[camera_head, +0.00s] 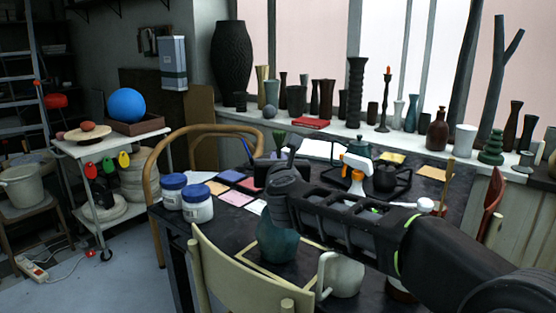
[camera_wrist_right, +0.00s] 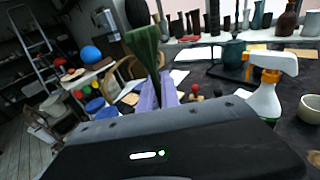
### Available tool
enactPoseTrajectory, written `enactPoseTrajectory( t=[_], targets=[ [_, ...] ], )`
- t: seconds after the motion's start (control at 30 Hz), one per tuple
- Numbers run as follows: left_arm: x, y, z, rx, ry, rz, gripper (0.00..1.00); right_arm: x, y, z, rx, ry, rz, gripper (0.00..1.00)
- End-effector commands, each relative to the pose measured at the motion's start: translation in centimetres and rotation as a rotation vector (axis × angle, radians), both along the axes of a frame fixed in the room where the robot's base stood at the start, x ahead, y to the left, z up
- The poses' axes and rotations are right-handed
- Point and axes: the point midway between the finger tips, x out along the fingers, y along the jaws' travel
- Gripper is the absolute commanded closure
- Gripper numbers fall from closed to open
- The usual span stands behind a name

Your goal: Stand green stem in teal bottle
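The green stem (camera_wrist_right: 146,48) rises from between the two pale lavender fingers of my right gripper (camera_wrist_right: 157,92) in the right wrist view. Its top is wide and it narrows toward the fingers, which appear shut on it; its lower end is hidden. In the head view, a small green tuft of the stem (camera_head: 279,139) shows above the dark right gripper (camera_head: 276,166). The teal bottle (camera_head: 277,243) stands on the table below my right gripper, near a pale square outline. My forearm and gripper hide its upper part. My left gripper is in neither view.
A chair back (camera_head: 245,270) stands in front of the table. White jars with blue lids (camera_head: 196,205) stand at the left. A white-and-orange spray bottle (camera_head: 355,172) and a dark teapot (camera_head: 386,178) stand beyond my right arm. A pale round vessel (camera_head: 345,277) stands right of the bottle.

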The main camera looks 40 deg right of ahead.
Motion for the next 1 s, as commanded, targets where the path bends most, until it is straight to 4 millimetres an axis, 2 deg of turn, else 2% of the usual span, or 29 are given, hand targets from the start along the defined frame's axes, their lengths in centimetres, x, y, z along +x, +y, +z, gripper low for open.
enactPoseTrajectory(
  t=[0.03,0.3,0.67,1.0],
  targets=[
    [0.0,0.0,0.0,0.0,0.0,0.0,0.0,0.0,0.0,0.0,0.0,0.0,0.0,0.9],
    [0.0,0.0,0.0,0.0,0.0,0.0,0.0,0.0,0.0,0.0,0.0,0.0,0.0,0.68],
    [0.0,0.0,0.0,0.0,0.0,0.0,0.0,-0.5,0.3,0.1,-0.001,-0.001,0.0,0.68],
    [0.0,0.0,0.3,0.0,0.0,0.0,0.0,-4.7,2.9,0.7,0.001,-0.003,0.001,0.68]
  ],
)
